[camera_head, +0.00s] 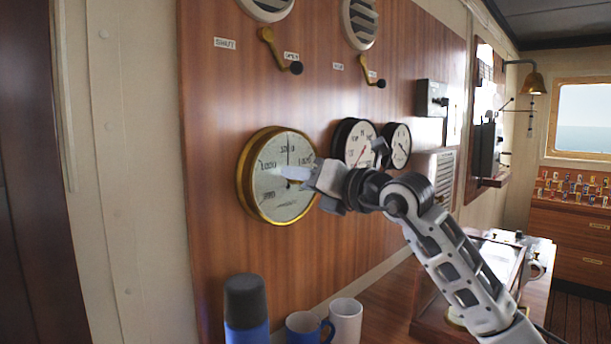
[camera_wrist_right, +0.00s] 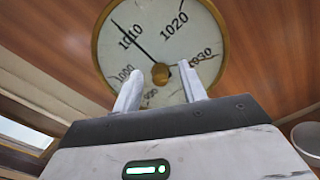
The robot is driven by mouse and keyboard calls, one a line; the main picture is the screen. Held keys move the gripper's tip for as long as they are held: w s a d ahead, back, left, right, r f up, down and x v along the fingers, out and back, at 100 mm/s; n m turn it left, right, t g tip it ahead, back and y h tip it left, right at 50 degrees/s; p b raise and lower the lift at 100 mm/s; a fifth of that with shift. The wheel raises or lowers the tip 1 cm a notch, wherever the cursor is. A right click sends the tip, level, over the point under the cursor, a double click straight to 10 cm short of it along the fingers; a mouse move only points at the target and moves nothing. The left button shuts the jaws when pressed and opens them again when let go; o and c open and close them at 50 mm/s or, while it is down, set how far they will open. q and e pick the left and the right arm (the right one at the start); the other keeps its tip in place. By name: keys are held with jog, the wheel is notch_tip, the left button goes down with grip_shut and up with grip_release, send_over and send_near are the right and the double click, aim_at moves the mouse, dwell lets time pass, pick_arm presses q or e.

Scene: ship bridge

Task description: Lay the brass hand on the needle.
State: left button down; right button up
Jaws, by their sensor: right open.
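The round barometer (camera_head: 258,203) has a brass rim and a pale dial and hangs on the wood panel. Its dark needle (camera_wrist_right: 130,33) points up and left in the right wrist view, near the 1010 mark. A small brass knob (camera_wrist_right: 161,74) sits at the dial's centre. I cannot make out the brass hand apart from this knob. My right gripper (camera_head: 289,173) is in front of the dial. In the right wrist view its open fingers (camera_wrist_right: 161,68) appear on either side of the knob, with nothing between them that I can tell is held. My left gripper is out of view.
Two smaller black-rimmed gauges (camera_head: 352,136) (camera_head: 397,145) are on the panel to the right, behind my right arm. A blue flask (camera_head: 246,310), a blue mug (camera_head: 303,328) and a white mug (camera_head: 345,318) stand below. Two brass levers (camera_head: 278,50) (camera_head: 369,72) are above.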

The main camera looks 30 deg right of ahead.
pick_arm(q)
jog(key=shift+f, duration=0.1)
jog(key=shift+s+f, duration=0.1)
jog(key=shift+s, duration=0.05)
pick_arm(e)
grip_shut()
pick_arm(q)
jog(key=shift+b, duration=0.35)
pick_arm(e)
jog(key=shift+n, duration=0.4)
pick_arm(q)
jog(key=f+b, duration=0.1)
jog(key=b, duration=0.1)
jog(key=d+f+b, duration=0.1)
jog(key=b, duration=0.3)
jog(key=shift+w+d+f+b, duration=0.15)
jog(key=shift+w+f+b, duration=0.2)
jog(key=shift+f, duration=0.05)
pick_arm(e)
jog(key=n, duration=2.2)
jog(key=shift+s+a+f+n, duration=0.1)
jog(key=shift+a+n, duration=0.05)
jog(key=shift+n, duration=0.25)
